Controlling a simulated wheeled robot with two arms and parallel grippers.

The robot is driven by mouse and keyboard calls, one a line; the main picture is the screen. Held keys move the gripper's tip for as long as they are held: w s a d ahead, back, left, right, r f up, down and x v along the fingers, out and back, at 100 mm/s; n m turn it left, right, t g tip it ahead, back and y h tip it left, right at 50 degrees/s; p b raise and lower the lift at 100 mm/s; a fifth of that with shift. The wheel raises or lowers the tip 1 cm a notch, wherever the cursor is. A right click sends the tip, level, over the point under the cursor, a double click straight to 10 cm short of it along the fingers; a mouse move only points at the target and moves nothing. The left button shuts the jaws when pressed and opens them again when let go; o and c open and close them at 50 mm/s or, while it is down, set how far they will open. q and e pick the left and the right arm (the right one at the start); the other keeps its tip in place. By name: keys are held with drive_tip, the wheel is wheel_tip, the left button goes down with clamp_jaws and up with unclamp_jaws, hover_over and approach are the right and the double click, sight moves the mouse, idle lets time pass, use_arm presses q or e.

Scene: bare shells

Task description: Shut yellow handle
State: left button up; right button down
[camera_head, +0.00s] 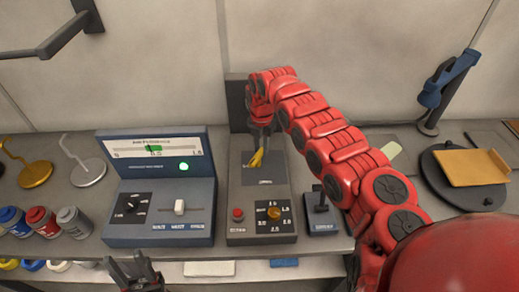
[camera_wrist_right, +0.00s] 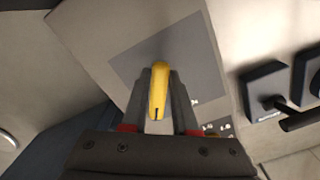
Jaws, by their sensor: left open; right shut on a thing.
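The yellow handle (camera_head: 256,158) is a small lever on the dark panel of a grey box (camera_head: 247,205) in the middle of the bench. My right gripper (camera_head: 262,135) reaches down to it from above. In the right wrist view the yellow handle (camera_wrist_right: 159,90) lies between the two fingers of my right gripper (camera_wrist_right: 160,108), which is shut on it. My left gripper (camera_head: 135,272) is open and empty at the bottom edge of the head view, in front of the bench. The handle's base is partly hidden by the gripper in the head view.
A blue-grey meter console (camera_head: 160,220) with a lit green lamp stands left of the box. A small dark switch box (camera_head: 321,215) stands to its right. Paint bottles (camera_head: 42,220) are at the left. A round dark stand (camera_head: 460,188) holds an orange plate at the right.

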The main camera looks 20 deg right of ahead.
drive_tip(key=m, duration=0.1)
drive_tip(key=m+b, duration=0.2)
drive_tip(key=shift+s+d+f+m, duration=0.1)
drive_tip(key=shift+s+d+m, duration=0.15)
drive_tip(key=shift+s+m, duration=0.1)
drive_tip(key=m+b, duration=0.2)
drive_tip(key=shift+s+d+m, duration=0.1)
drive_tip(key=shift+s+m, duration=0.15)
drive_tip(key=shift+m, duration=0.1)
drive_tip(key=m+b, duration=0.1)
drive_tip(key=b, duration=0.1)
drive_tip(key=s+m+b, duration=0.1)
drive_tip(key=m, duration=0.1)
drive_tip(key=shift+m+b, duration=0.3)
drive_tip(key=shift+b, duration=0.05)
drive_tip(key=shift+s+m+b, duration=0.15)
drive_tip(key=shift+m+b, duration=0.55)
drive_tip(key=shift+m, duration=0.1)
drive_tip(key=c, duration=0.7)
unclamp_jaws()
drive_tip(key=shift+r, duration=0.2)
